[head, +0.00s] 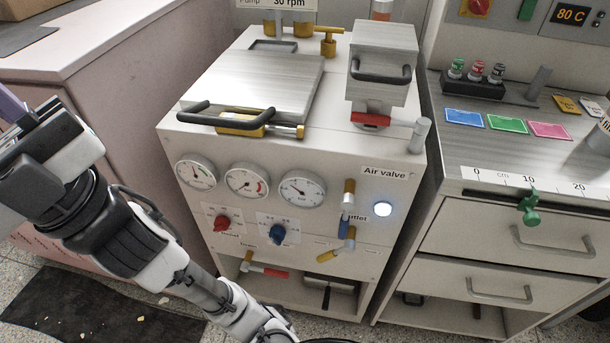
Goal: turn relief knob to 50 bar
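The red relief knob (222,223) sits on a white scale plate at the left of the white machine's front panel, below the gauges. The lettering under it is small and hard to read, and I cannot tell its exact setting. A blue knob (278,234) on its own scale plate is to its right. Three round gauges, left (196,174), middle (247,182) and right (302,190), sit in a row above the knobs. Their fine markings are too small to read. My arm crosses the lower left, apart from the red knob; my gripper's fingers do not show.
A red-handled valve (265,271) sits low in the machine's open bay. A drawer cabinet (520,240) stands right, a pinkish cabinet (120,110) left. The space before the knobs looks clear.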

